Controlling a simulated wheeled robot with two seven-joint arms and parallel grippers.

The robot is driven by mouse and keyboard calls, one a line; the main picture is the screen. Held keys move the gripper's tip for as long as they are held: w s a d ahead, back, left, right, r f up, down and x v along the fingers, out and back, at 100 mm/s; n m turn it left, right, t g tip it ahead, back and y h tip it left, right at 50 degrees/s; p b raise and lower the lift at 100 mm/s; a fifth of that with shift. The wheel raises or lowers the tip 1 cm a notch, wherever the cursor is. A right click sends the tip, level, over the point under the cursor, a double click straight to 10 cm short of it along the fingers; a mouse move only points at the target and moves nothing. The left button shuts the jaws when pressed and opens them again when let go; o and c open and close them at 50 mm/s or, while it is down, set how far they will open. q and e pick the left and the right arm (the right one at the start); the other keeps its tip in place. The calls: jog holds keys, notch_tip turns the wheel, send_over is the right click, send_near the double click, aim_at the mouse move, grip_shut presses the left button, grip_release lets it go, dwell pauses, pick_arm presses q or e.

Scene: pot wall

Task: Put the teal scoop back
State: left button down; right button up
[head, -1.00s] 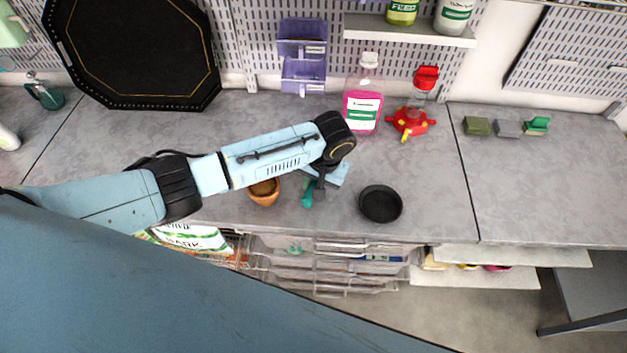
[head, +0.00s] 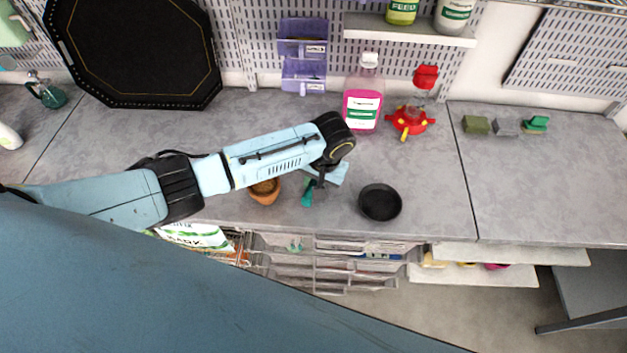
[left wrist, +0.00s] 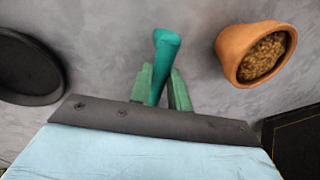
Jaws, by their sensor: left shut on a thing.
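The teal scoop (left wrist: 165,48) shows in the left wrist view between the two green fingers of my left gripper (left wrist: 162,82), which is shut on it. In the head view a small part of the teal scoop (head: 307,194) shows below my left gripper (head: 318,186), over the grey worktop between a clay pot and a black dish. The rest of the scoop is hidden by the gripper and arm. I cannot tell whether the scoop touches the worktop. My right gripper is not in view.
The brown-filled clay pot (head: 264,192) stands left of the gripper, the black round dish (head: 380,202) right of it. Behind are a pink bottle (head: 362,100), a red sprayer piece (head: 409,122) and purple wall bins (head: 303,62). The worktop (head: 430,180) right of the dish is clear.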

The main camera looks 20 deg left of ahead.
pick_arm(q)
jog(key=shift+f, duration=0.75)
dwell(0.5)
jog(key=c, duration=1.2)
grip_release()
jog(key=shift+c, duration=0.2)
jog(key=v, duration=1.3)
jog(key=shift+r, duration=0.2)
jog(key=shift+s, duration=0.1)
